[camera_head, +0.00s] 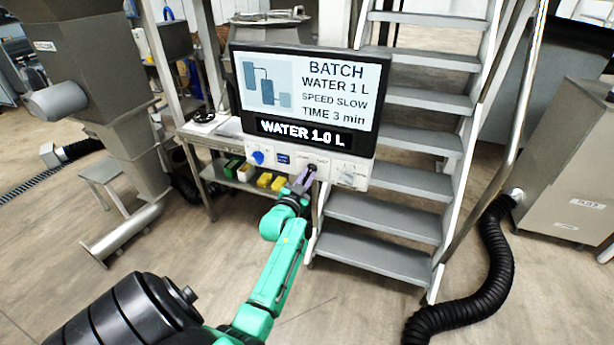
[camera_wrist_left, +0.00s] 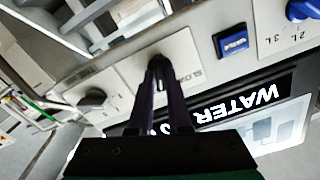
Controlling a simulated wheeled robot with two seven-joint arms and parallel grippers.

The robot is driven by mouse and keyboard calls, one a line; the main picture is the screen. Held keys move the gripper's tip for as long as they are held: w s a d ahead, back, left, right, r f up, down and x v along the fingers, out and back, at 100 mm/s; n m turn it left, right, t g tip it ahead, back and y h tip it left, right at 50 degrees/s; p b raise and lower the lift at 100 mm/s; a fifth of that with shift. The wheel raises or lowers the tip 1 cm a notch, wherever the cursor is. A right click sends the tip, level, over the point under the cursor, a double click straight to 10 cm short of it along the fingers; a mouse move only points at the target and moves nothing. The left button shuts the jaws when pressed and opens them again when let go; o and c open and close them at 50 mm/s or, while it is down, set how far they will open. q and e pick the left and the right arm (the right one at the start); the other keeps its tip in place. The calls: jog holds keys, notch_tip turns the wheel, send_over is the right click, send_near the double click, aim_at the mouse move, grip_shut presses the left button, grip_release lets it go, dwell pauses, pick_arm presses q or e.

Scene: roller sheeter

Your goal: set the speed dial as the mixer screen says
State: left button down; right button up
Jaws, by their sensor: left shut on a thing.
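The mixer screen (camera_head: 310,90) reads BATCH, WATER 1 L, SPEED SLOW, TIME 3 min. A black strip (camera_head: 300,133) under it reads WATER 1.0 L. The speed dial (camera_wrist_left: 159,61) is a small black knob on a pale plate, with SLOW lettering beside it in the left wrist view. My left gripper (camera_wrist_left: 162,75) is shut on this dial, and its fingers hide much of it. In the head view my left gripper (camera_head: 304,178) reaches the panel from below; the dial's pointer direction is not clear. My right gripper is not in view.
On the same panel are a blue knob (camera_head: 257,157), a blue button (camera_head: 283,159) and another dark knob (camera_wrist_left: 93,98). Metal stairs (camera_head: 400,170) stand right behind the panel. Yellow and green boxes (camera_head: 264,180) sit on a low shelf. A black hose (camera_head: 490,270) lies at the right.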

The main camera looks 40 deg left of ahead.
pick_arm(q)
jog(key=n+p, duration=0.1)
jog(key=n, duration=0.4)
jog(key=shift+n, duration=0.3)
jog(key=n, duration=0.5)
jog(key=shift+n+p, duration=0.3)
jog(key=shift+p, duration=0.05)
jog(key=shift+f, duration=0.1)
jog(key=c, duration=0.9)
grip_release()
jog(key=shift+o, duration=0.2)
jog(key=b+v, duration=0.2)
jog(key=v, duration=1.2)
jog(key=shift+s+b, duration=0.25)
jog(key=shift+b, duration=0.05)
